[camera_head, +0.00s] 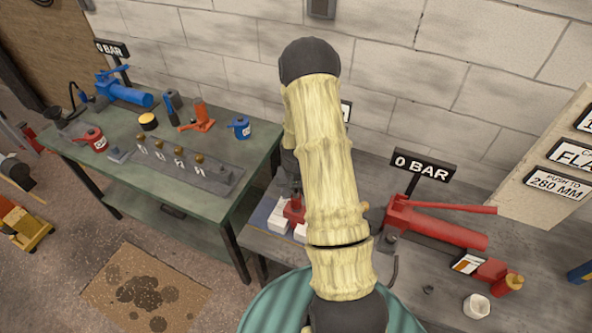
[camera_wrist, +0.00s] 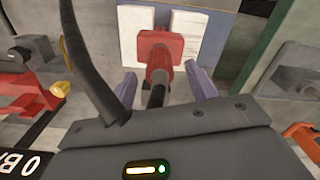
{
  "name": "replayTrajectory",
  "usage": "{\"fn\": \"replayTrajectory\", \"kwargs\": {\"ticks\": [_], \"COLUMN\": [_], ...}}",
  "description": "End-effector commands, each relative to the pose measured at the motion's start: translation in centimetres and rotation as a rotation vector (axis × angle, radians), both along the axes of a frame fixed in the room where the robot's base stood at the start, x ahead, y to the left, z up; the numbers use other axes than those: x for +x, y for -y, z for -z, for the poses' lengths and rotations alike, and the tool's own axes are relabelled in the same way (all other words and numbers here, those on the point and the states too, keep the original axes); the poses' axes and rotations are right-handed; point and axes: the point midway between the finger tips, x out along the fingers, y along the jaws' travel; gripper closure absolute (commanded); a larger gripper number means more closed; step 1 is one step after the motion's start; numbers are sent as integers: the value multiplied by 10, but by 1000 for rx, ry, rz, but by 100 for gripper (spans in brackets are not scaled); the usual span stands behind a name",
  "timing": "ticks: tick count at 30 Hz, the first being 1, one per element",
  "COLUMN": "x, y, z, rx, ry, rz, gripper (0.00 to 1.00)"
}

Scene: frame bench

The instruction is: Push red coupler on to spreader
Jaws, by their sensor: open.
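In the wrist view, a red block with a red cylinder (camera_wrist: 158,58) rests by two white pads. A dark rod or hose end (camera_wrist: 157,95) extends from the cylinder toward my wrist. I cannot tell clearly which red part is the coupler and which is the spreader. My gripper (camera_wrist: 163,84) is open, its two purple-grey fingers on either side of the cylinder and dark rod, with visible gaps. In the head view, the red piece (camera_head: 294,210) shows beside my arm, which hides most of my gripper.
A red hand pump (camera_head: 440,226) with a 0 BAR sign (camera_head: 423,167) stands on the bench at right. A black hose (camera_wrist: 88,60) curves up close to my left finger. A green bench (camera_head: 130,178) at left carries a blue pump, small tools and a grey rail (camera_head: 175,170).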

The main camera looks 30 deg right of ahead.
Motion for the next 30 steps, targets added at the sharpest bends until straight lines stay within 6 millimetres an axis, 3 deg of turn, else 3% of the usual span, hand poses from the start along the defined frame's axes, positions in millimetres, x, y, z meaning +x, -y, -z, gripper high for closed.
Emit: {"fn": "replayTrajectory", "kwargs": {"ticks": [21, 30], "x": [1, -1], "y": [0, 0], "z": [-112, -133], "rx": [-1, 0], "ry": [4, -2], "rz": [0, 0], "gripper": [44, 44]}}
